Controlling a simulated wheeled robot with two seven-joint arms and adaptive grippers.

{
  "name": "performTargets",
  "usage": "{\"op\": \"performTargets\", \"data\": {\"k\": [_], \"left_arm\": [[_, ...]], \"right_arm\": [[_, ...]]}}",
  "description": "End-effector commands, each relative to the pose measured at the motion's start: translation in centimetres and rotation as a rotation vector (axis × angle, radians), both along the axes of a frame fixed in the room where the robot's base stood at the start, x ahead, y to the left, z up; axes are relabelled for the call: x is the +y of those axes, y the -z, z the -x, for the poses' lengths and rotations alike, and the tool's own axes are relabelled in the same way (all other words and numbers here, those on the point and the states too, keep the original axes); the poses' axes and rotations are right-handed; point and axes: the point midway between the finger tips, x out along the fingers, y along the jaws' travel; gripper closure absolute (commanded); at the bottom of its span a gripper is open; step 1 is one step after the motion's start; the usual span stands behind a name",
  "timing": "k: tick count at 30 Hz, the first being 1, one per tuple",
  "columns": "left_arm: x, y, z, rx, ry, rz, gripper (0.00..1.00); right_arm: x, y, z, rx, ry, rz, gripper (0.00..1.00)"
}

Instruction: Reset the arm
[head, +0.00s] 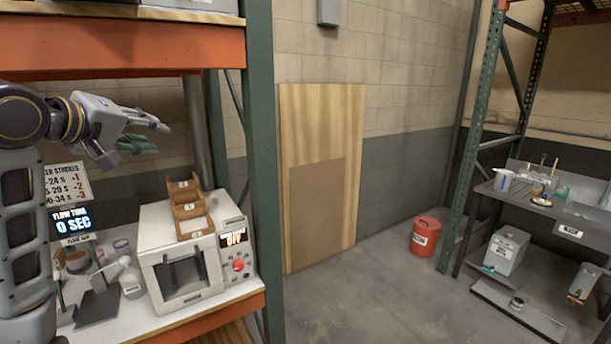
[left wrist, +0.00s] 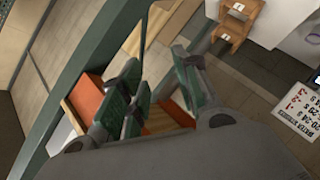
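My left arm comes in from the left in the head view, raised over the bench. Its gripper (head: 155,136) points right, in the air above the white machine, with its grey, green-padded fingers apart. In the left wrist view the gripper (left wrist: 158,66) also shows its fingers spread, with nothing between them. My right gripper is in neither view.
A white machine (head: 163,225) with an "OFF" display stands on the bench, a small wooden stepped rack (head: 189,209) on top. A green post (head: 264,150) and orange shelf beam (head: 120,47) are close by. A red bucket (head: 424,238) stands on the open floor.

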Motion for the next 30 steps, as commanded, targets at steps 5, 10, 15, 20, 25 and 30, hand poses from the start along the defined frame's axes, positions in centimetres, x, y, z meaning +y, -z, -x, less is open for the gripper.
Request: {"op": "performTargets", "data": {"k": [5,10,15,20,25,30], "left_arm": [[-0.9,4.9,-1.4,0.054,0.019,-0.072,0.68],[-1.7,9.5,-2.1,0.102,0.039,-0.139,0.68],[-2.5,14.0,-2.5,0.149,0.065,-0.205,0.68],[-3.2,18.2,-2.5,0.193,0.091,-0.267,0.68],[-3.9,22.6,-2.0,0.24,0.123,-0.329,0.68],[-4.6,26.9,-1.2,0.285,0.159,-0.389,0.68]], "right_arm": [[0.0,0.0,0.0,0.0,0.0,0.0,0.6],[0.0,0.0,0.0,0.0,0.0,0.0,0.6],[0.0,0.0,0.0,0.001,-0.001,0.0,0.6],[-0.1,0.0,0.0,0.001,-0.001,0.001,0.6],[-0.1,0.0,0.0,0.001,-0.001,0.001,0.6],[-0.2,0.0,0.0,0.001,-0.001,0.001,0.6]]}}
